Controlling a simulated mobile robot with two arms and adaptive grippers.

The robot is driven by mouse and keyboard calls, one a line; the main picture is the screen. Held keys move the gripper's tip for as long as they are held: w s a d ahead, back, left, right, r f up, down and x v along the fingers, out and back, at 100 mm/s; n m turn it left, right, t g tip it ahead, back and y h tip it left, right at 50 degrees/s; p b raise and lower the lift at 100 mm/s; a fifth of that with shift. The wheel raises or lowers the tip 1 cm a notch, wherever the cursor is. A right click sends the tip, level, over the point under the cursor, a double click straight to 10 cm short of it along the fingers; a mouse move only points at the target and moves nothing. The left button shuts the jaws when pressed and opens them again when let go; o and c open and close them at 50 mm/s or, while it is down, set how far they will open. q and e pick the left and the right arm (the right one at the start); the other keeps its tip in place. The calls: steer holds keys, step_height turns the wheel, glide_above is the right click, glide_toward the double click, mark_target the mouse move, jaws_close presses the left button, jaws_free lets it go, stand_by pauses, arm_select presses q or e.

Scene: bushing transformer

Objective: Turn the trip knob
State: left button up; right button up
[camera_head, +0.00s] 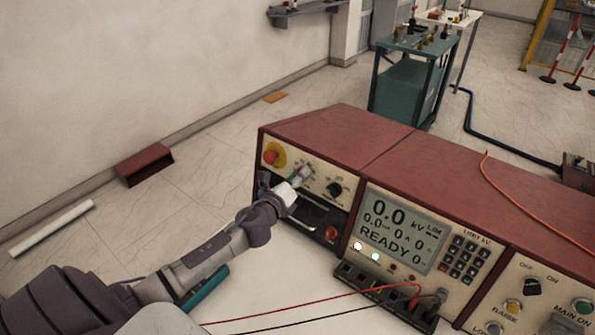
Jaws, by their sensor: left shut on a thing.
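The red-topped control console (345,135) stands at the centre right with its panel towards me. My left gripper (303,175) reaches to the upper left panel, between the red emergency button (270,157) and a black knob (335,189). Its fingers are shut on a small knob at the panel, which I take for the trip knob; the fingers mostly hide it, and its angle cannot be told. Faint printed marks show around it. My right gripper is not in view.
The display (402,229) reads 0.0 kV and READY, beside a keypad (465,257). Red and black leads (290,312) run to a terminal strip below. An orange cable (535,226) crosses the console top. A teal cart (408,85) stands behind.

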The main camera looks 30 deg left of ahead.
arm_select(q)
steer(key=shift+n+g+y+p, duration=0.45)
steer(key=shift+n+p, duration=0.95)
steer(key=shift+n, duration=1)
steer(key=o, duration=1.1)
steer(key=shift+o, duration=0.2)
steer(key=v, duration=1.2)
steer(key=shift+s+r, duration=0.1)
